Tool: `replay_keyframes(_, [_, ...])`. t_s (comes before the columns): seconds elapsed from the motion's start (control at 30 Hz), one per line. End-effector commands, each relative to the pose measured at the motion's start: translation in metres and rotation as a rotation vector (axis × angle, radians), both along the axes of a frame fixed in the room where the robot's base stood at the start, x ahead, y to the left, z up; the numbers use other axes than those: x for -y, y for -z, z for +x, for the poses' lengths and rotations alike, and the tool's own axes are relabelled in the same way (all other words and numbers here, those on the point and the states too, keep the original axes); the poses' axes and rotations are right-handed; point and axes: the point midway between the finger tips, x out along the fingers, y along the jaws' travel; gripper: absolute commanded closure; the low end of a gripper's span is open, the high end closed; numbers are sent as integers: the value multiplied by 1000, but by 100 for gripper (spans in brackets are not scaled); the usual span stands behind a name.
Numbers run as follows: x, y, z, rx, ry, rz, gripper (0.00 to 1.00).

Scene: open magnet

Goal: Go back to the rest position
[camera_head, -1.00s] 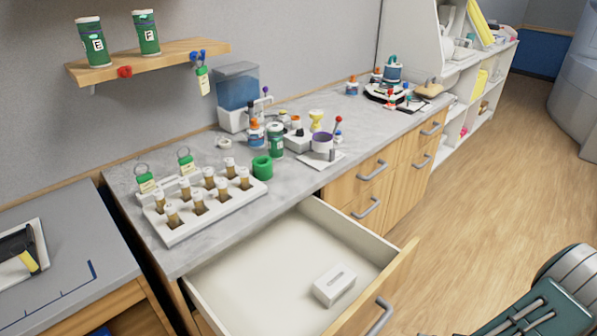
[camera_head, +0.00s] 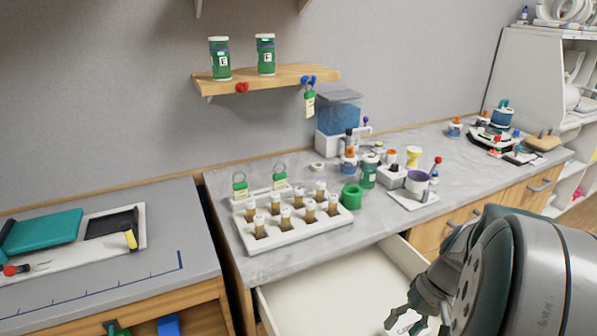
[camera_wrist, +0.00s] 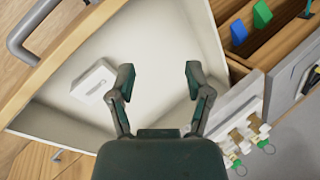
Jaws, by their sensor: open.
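My gripper (camera_head: 408,312) hangs over the open drawer (camera_head: 335,283) at the lower right of the head view. In the wrist view my gripper (camera_wrist: 158,82) has its two fingers spread with nothing between them. Below it, the drawer (camera_wrist: 60,112) holds a small white box (camera_wrist: 94,81), left of the fingers and apart from them. In the head view my gripper and arm hide most of that box.
A white rack (camera_head: 292,232) of several brown vials stands on the counter behind the drawer. A green ring-shaped cup (camera_head: 351,197) and bottles are right of it. A shelf (camera_head: 268,78) holds green canisters E and F. A grey desk (camera_head: 100,280) is at left.

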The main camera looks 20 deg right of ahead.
Motion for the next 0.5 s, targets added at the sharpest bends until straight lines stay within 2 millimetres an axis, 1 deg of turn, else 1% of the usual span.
replay_keyframes(0.03, [-16, -11, 6, 11, -42, -56, 35])
replay_keyframes(0.23, [-67, -45, 19, 84, -150, -260, 35])
replay_keyframes(0.37, [-100, -67, 20, 173, -206, -372, 35])
replay_keyframes(0.5, [-134, -89, 16, 302, -258, -465, 35])
